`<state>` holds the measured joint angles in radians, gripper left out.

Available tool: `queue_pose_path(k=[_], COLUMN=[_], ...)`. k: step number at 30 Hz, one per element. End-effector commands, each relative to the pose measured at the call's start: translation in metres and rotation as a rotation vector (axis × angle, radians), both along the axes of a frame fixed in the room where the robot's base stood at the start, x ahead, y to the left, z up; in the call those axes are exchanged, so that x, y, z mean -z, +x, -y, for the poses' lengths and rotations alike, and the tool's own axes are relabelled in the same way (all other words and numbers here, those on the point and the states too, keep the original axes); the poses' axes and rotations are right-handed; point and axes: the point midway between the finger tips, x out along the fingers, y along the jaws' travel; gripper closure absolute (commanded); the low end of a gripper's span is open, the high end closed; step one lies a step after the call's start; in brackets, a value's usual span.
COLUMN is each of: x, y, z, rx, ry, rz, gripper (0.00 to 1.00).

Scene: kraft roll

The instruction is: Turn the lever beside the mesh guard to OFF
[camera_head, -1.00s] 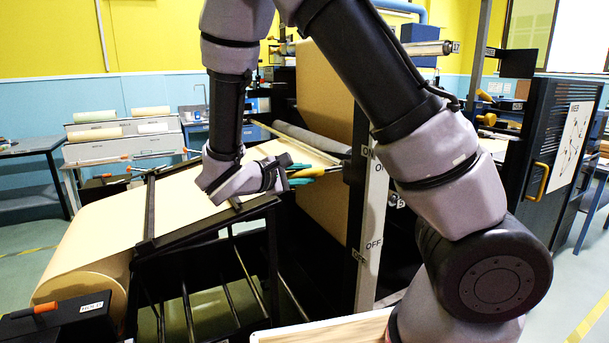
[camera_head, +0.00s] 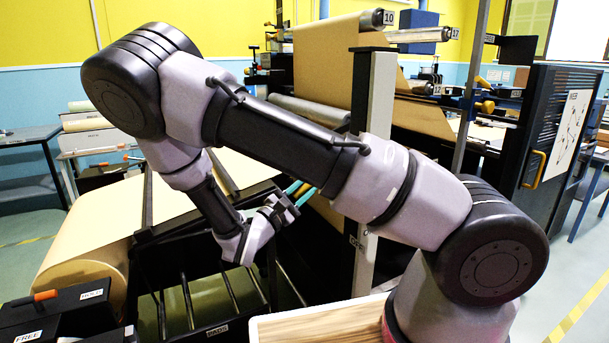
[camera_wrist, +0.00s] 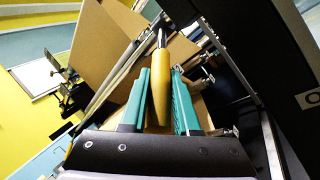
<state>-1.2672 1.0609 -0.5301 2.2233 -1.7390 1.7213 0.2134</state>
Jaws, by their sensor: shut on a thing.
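My gripper (camera_head: 301,191) is beside a white post (camera_head: 374,92), left of it. In the wrist view its teal fingers (camera_wrist: 160,98) are shut on a yellow-brown lever handle (camera_wrist: 160,85) with a metal shaft at its far end. In the head view the handle is hardly visible. My arm crosses in front of the post and hides its middle, where the OFF labels were. A white plate (camera_wrist: 312,100) with a letter like O shows at the wrist view's right edge. I cannot tell for sure which part is the mesh guard.
A wide kraft paper roll (camera_head: 88,285) lies at the left, its sheet running up to the machine. Dark boxes (camera_head: 70,312) stand in front of it. A wooden-topped surface (camera_head: 325,324) is near me. A black panel with an orange handle (camera_head: 536,168) stands at the right.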

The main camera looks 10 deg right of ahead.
Motion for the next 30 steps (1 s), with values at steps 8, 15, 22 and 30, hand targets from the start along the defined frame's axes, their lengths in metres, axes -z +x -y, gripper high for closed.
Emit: queue_pose_path(k=[8,15,22,30], x=[0.027,0.040,0.046,0.049], y=[0.005,0.010,0.013,0.014], z=[0.020,0.036,0.047,0.052], rx=[-0.002,-0.004,-0.002,-0.001], ry=[-0.255,-0.422,-0.522,-0.566], rz=[0.063,0.110,0.137,0.149], gripper=[1.00,1.00,1.00,1.00])
